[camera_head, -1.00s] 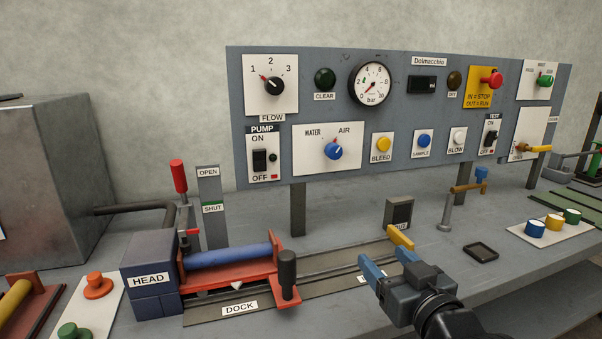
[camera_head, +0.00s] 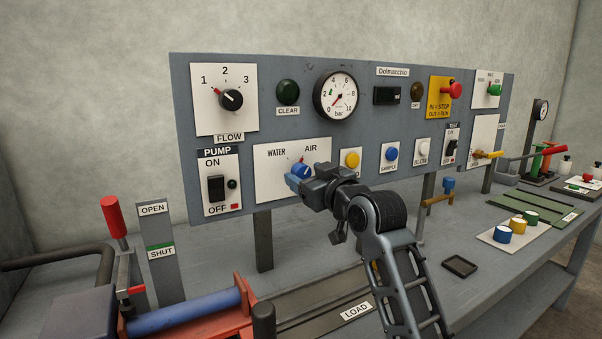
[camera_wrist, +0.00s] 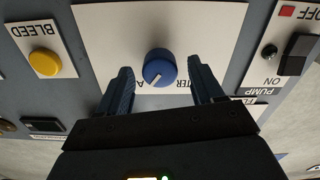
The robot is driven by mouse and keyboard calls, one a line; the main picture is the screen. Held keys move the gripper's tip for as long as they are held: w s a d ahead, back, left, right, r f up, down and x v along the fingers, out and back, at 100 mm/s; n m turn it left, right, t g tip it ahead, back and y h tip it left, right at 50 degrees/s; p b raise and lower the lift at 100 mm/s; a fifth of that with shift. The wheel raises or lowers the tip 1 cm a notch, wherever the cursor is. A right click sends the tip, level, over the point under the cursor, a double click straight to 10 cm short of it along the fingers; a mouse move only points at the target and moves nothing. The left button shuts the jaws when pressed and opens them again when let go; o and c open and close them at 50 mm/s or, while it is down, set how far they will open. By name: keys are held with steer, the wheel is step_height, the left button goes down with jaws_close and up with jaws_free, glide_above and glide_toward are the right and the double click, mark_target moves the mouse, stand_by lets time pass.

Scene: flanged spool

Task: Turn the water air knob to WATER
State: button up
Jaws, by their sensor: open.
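The blue water air knob (camera_wrist: 159,68) sits on a white plate (camera_wrist: 205,25) that shows upside down in the wrist view. Its white pointer line leans toward the AIR label, which is mostly hidden. My gripper (camera_wrist: 160,72) is open, with one dark blue finger on each side of the knob. Gaps show between the fingers and the knob, so it is not gripped. In the head view the knob (camera_head: 306,169) is partly hidden behind my gripper (camera_head: 298,176). The WATER label (camera_head: 276,152) is at upper left of the knob and AIR (camera_head: 311,148) above it.
The yellow BLEED button (camera_wrist: 45,63) is close beside the plate. The black PUMP switch (camera_wrist: 297,54) is on the other side. The FLOW knob (camera_head: 231,99) and the pressure gauge (camera_head: 336,95) are above. The bench under the panel holds a blue roller (camera_head: 185,312).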

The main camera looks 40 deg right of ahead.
steer(key=shift+x, duration=1.15)
steer(key=c, duration=1.1)
steer(key=shift+o, duration=0.2)
